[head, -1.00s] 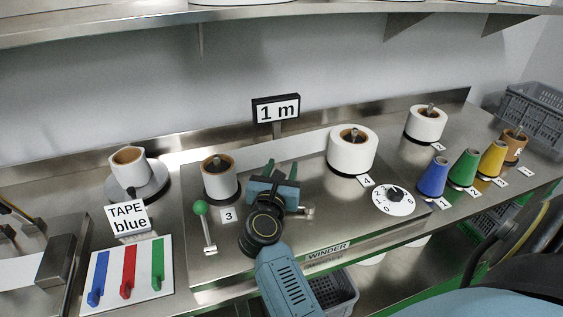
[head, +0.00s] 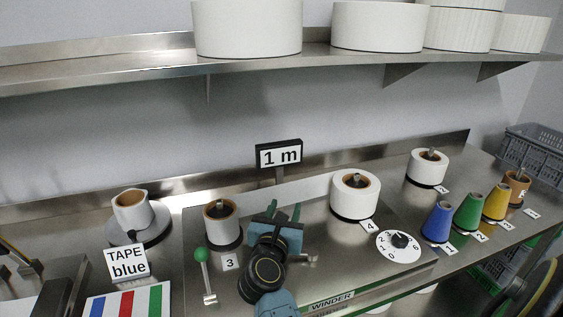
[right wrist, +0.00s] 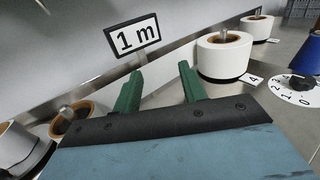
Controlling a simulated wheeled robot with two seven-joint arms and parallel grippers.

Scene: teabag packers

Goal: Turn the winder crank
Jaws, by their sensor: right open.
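The winder, labelled on its front edge (head: 332,298), is a steel deck with a white roll marked 3 (head: 222,232) at left and a white roll marked 4 (head: 354,204) at right. A lever with a green ball knob (head: 201,255) stands at its front left. A small metal part (head: 309,258) shows just right of my gripper; I cannot tell whether it is the crank, as my gripper and wrist hide what lies behind them. My right gripper (head: 283,211) is over the deck between the rolls, its green fingers apart and empty, also in the right wrist view (right wrist: 160,74). My left gripper is not in view.
A "1 m" sign (head: 278,154) stands behind the deck. A numbered dial (head: 398,246) is at its right. Coloured cones (head: 437,222) stand further right. A tape sign (head: 127,262) and tape roll (head: 132,210) are at left. A shelf (head: 150,70) runs above.

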